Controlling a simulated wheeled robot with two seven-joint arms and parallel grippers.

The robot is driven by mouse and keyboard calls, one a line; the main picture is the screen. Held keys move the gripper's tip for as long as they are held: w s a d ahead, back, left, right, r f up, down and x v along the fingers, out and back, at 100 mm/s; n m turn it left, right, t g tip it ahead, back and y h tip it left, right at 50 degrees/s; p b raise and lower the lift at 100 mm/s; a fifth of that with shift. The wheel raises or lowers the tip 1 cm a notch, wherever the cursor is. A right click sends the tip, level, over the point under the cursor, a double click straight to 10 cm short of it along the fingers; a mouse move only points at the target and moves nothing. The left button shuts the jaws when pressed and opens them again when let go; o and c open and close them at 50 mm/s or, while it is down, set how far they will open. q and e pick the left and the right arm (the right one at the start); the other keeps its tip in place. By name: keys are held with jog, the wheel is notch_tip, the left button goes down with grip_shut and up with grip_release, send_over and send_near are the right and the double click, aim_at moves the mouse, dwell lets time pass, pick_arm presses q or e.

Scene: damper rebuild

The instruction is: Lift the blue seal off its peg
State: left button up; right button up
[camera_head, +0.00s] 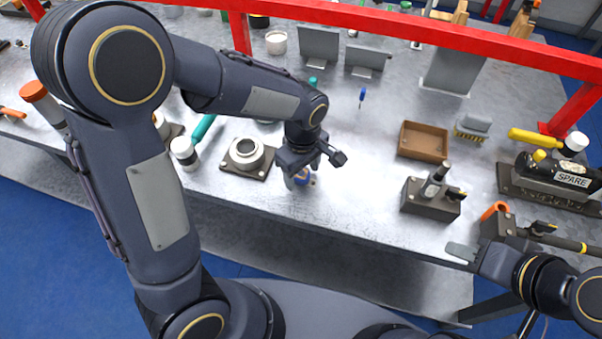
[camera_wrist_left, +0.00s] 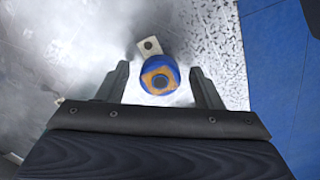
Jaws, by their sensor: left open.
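The blue seal (camera_wrist_left: 148,66) shows in the left wrist view as a blue ring around an orange-tan centre with a dark middle, likely the peg top (camera_wrist_left: 159,81). My left gripper (camera_wrist_left: 159,72) is open, with one finger on each side of the seal and a visible gap to each. In the head view my left gripper (camera_head: 315,172) points down over the seal (camera_head: 300,182), near the table's front edge, and partly hides it. My right gripper (camera_head: 463,252) is at the lower right, away from the seal; its finger opening cannot be made out.
A round metal housing on a dark plate (camera_head: 236,168) stands left of the seal. A brown tray (camera_head: 423,140) and a dark fixture block (camera_head: 428,205) are to the right. A red rail (camera_head: 400,27) crosses above the table. The metal top between seal and tray is mostly clear.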

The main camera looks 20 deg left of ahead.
pick_arm(q)
jog(key=c, duration=1)
jog(key=shift+c, duration=0.3)
jog(key=shift+r, duration=0.15)
